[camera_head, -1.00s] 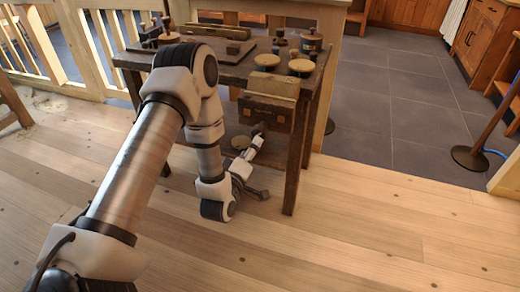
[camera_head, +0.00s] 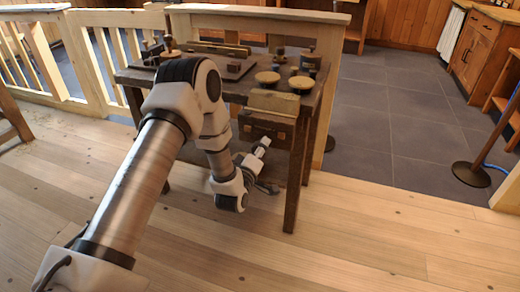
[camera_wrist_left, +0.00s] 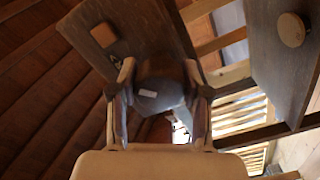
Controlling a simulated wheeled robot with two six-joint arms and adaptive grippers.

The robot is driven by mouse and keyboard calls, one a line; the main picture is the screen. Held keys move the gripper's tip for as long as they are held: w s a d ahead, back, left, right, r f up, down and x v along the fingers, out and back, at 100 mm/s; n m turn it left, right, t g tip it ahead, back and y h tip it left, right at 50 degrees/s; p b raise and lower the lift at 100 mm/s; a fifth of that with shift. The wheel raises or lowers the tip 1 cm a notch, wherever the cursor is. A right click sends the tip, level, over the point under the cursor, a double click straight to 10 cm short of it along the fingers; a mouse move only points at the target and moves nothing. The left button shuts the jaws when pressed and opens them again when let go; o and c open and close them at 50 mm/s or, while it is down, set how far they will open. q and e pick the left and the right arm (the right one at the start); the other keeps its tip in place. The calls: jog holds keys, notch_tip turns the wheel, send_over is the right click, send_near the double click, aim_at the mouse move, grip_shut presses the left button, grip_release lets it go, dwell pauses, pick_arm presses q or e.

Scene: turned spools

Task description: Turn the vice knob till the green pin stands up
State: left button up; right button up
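The vice is the dark wooden block (camera_head: 266,127) on the front of the bench, with a pale jaw strip (camera_head: 275,102) above it. My left gripper (camera_head: 264,145) reaches up from below to the front of the vice. In the left wrist view the dark, faceted vice knob (camera_wrist_left: 158,82) fills the gap between the two fingers of this gripper, which appear to press on both its sides. A small pale mark shows on the knob. The green pin cannot be made out in either view. My right gripper is out of view.
The dark bench top (camera_head: 235,88) carries round wooden discs (camera_head: 301,84), a jar-like item (camera_head: 311,64) and small blocks. A bench leg (camera_head: 293,205) stands right of my gripper. A pale railing (camera_head: 100,75) is behind. Floor in front is clear.

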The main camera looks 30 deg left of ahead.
pick_arm(q)
jog(key=shift+m, duration=0.3)
jog(key=m+p, duration=0.2)
jog(key=m, duration=0.3)
jog(key=shift+r+p, duration=0.1)
jog(key=shift+p, duration=0.3)
jog(key=m+p, duration=0.3)
jog(key=m, duration=0.3)
jog(key=m+p, duration=0.4)
jog(key=m, duration=0.2)
jog(key=shift+a+m, duration=0.1)
jog(key=shift+m, duration=0.2)
jog(key=m, duration=0.1)
jog(key=m+p, duration=0.1)
jog(key=m, duration=0.1)
jog(key=m+p, duration=0.1)
jog(key=shift+s+f, duration=0.1)
jog(key=shift+f, duration=0.15)
jog(key=shift+f+m+p, duration=0.1)
jog(key=shift+m+p, duration=0.55)
jog(key=shift+m, duration=0.65)
